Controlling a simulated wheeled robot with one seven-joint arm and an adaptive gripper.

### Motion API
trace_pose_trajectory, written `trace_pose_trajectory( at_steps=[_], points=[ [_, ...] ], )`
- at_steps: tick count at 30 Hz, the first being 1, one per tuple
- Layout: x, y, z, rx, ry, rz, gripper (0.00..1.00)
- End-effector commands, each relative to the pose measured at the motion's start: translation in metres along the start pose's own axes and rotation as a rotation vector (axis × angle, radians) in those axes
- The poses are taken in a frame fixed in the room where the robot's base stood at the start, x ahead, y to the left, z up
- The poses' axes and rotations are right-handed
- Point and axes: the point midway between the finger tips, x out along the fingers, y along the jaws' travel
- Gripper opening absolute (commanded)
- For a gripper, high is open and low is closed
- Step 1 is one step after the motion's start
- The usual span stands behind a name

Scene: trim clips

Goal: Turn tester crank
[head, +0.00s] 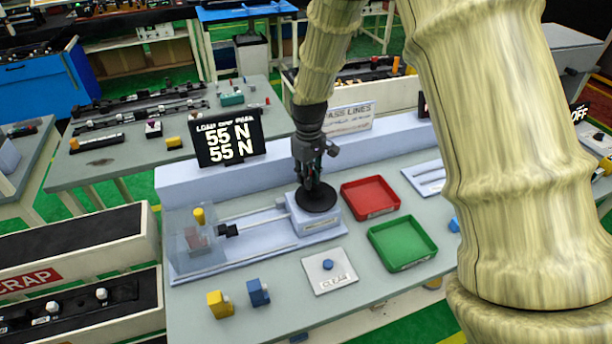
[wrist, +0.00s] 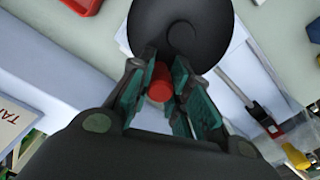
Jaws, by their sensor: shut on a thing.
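The tester (head: 262,232) is a pale blue-grey bench fixture on the table. Its crank is a black round disc (head: 316,198), also seen in the wrist view (wrist: 178,28), with a red upright knob (wrist: 160,82). My gripper (head: 312,182) points down over the disc. In the wrist view its teal-padded fingers (wrist: 165,90) are shut on the red knob, one on each side. In the head view the fingers hide the knob. A clear box on the tester's left holds a yellow-topped clip (head: 199,216). A display (head: 228,138) above reads 55 N on two lines.
A red tray (head: 369,197) and a green tray (head: 402,243) lie right of the crank. A white CLEAR plate (head: 329,271) with a blue button lies in front. Yellow (head: 220,304) and blue (head: 258,292) clips stand at the front left. A white sign (head: 348,117) stands behind.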

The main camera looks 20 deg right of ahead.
Motion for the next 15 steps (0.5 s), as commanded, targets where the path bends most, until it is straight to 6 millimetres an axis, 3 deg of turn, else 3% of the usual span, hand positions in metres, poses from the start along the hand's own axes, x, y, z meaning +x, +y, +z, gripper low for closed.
trace_pose_trajectory(
  at_steps=[15],
  points=[
    [0.0027,0.006,0.0041,0.143,-0.005,-0.001,0.0]
  ],
)
